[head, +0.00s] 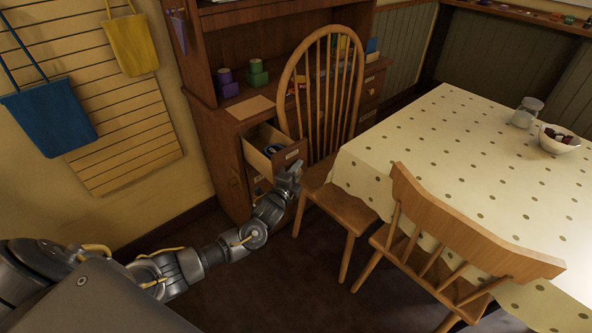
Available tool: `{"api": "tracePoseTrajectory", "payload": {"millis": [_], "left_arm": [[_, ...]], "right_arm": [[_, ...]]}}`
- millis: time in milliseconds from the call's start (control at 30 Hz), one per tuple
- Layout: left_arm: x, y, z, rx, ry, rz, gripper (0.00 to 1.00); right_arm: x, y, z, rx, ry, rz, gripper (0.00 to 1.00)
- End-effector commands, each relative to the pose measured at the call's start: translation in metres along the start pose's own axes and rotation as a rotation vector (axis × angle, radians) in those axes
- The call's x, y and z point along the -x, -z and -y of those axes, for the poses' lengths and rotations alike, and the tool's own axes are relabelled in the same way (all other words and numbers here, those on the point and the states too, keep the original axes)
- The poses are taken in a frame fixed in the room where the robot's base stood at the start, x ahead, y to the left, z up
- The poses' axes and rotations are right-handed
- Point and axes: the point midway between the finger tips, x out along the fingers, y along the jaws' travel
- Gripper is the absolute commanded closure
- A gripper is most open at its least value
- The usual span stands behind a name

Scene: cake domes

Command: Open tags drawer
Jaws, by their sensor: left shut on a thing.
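A small wooden drawer (262,140) at the top of the desk's left pedestal stands pulled out, with its inside showing. Something dark and blue-white lies in it. A pale label is on its front (291,155), too small to read. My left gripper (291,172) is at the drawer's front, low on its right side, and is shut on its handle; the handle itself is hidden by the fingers. My right gripper is not in view.
A spindle-back chair (318,85) stands close to the right of the drawer. A second chair (440,225) is by the dotted-cloth table (430,150), which bears a bowl (558,141) and a glass jar (526,112). Floor (290,280) in front is clear.

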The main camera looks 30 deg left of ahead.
Motion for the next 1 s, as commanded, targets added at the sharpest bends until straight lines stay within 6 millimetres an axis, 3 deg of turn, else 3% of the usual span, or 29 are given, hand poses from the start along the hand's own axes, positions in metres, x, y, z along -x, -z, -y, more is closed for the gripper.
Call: {"api": "tracePoseTrajectory", "payload": {"millis": [67,100,233,633,1000], "left_arm": [[0.001,0.0,-0.002,-0.001,-0.003,0.0,1.0],[0.001,0.0,-0.002,-0.001,-0.003,0.0,0.69],[0.0,0.0,-0.001,0.0,-0.003,0.0,0.52],[0.01,0.0,0.0,0.0,-0.002,0.0,0.52],[0.08,0.0,-0.001,0.001,-0.004,-0.001,0.52]], "right_arm": [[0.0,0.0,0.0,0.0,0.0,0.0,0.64],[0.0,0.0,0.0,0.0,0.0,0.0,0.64],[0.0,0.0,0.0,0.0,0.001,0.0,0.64],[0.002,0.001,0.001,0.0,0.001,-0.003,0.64],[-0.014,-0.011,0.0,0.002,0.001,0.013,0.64]]}}
